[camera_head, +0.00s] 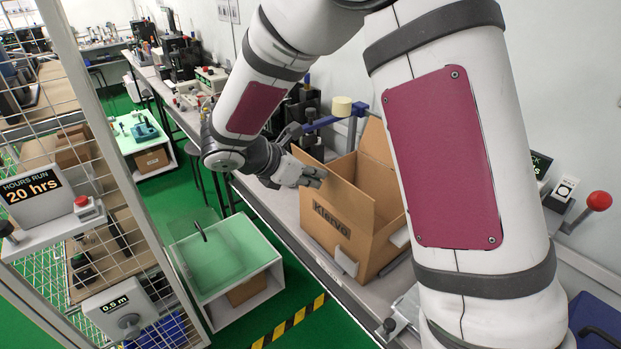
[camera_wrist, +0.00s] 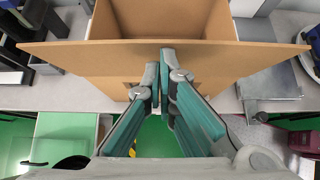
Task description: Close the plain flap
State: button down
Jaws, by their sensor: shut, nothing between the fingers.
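An open cardboard box (camera_head: 372,242) stands on the bench, with the word "Klervo" on its front wall. In the head view, a brown flap (camera_head: 341,193) with no visible print slants up along the box's near side. In the wrist view, this flap (camera_wrist: 90,58) spans the picture as a wide panel, with the open box interior (camera_wrist: 165,18) beyond it. My gripper (camera_head: 318,177) is shut and empty at the flap's outer side. In the wrist view, my gripper's fingertips (camera_wrist: 167,66) overlap the flap; I cannot tell whether they touch it.
Another flap (camera_head: 376,142) stands raised at the box's back. A blue clamp-like fixture (camera_head: 328,122) with a cream roll stands behind the box. A red-knobbed device (camera_head: 599,200) is at the right. A wire-mesh fence (camera_head: 75,90) is at the left, and green floor lies below the bench edge.

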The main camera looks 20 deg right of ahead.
aim_at(329, 174)
jog(key=d+y+p, duration=0.1)
jog(key=d+r+y+p, duration=0.1)
jog(key=d+g+y+p, duration=0.1)
jog(key=d+p, duration=0.1)
jog(key=shift+w+r+y, duration=0.35)
jog(key=shift+w+y, duration=0.05)
jog(key=w+d+f+g+y+b, duration=0.4)
jog(key=d+f+y+b, duration=0.3)
jog(key=d+y, duration=0.4)
jog(key=shift+w+d+f+g+y, duration=0.15)
jog(key=shift+d+f+g+y, duration=0.2)
jog(key=shift+f+y, duration=0.6)
jog(key=shift+r+y, duration=0.25)
jog(key=shift+r, duration=0.1)
